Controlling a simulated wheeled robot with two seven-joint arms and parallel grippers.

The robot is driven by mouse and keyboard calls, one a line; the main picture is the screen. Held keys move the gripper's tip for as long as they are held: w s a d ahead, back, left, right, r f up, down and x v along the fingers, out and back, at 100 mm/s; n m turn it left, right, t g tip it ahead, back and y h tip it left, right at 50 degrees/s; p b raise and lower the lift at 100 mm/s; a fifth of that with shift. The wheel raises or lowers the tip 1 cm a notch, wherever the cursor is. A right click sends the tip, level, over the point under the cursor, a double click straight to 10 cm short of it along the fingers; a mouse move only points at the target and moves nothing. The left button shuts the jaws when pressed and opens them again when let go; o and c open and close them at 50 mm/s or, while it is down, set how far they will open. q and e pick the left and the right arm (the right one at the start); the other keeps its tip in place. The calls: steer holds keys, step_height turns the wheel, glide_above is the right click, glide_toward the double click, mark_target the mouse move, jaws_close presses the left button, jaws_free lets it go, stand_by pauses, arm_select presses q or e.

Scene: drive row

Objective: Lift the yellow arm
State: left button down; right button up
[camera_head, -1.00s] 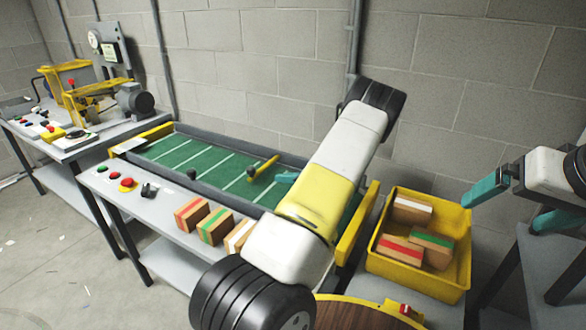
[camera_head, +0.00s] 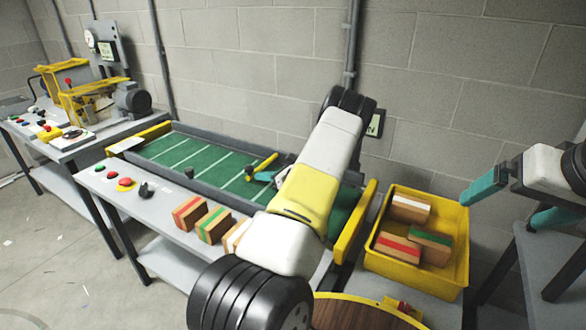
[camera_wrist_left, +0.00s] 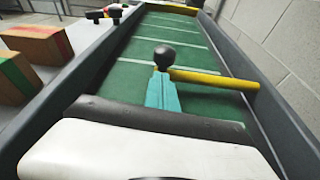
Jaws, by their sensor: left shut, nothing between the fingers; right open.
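The yellow arm (camera_head: 264,163) is a short bar lying low across the green conveyor belt (camera_head: 190,153), with a black ball knob at one end. In the left wrist view the yellow arm (camera_wrist_left: 215,78) runs right from the black knob (camera_wrist_left: 164,57) towards the belt's side wall. My left gripper (camera_head: 264,176) is shut and empty, its teal fingers beside the knob end. In the left wrist view the left gripper (camera_wrist_left: 162,88) points at the knob; I cannot tell whether they touch. My right gripper (camera_head: 515,200) is open and empty at the right, away from the belt.
Striped wooden blocks (camera_head: 213,225) stand on the grey ledge along the belt, near push buttons (camera_head: 124,183). A yellow crate (camera_head: 416,273) with several blocks is at the right. A machine bench (camera_head: 70,140) stands at far left.

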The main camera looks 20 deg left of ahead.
arm_select(q)
steer(key=shift+a+f, duration=0.2)
steer(key=shift+a, duration=0.45)
steer(key=shift+w+r+m, duration=0.2)
steer(key=shift+r+m, duration=0.1)
steer(key=shift+r, duration=0.55)
steer(key=w+r+m+g, duration=0.1)
steer(key=w+r+m, duration=0.1)
steer(key=w+r, duration=0.3)
steer(key=w+r+m+g, duration=0.1)
steer(key=w+r, duration=0.3)
steer(key=r, duration=0.6)
steer(key=shift+w+d+r+m+y, duration=0.15)
steer(key=shift+w+d+m+y, duration=0.15)
steer(key=shift+w+d+m, duration=0.1)
steer(key=shift+d, duration=0.15)
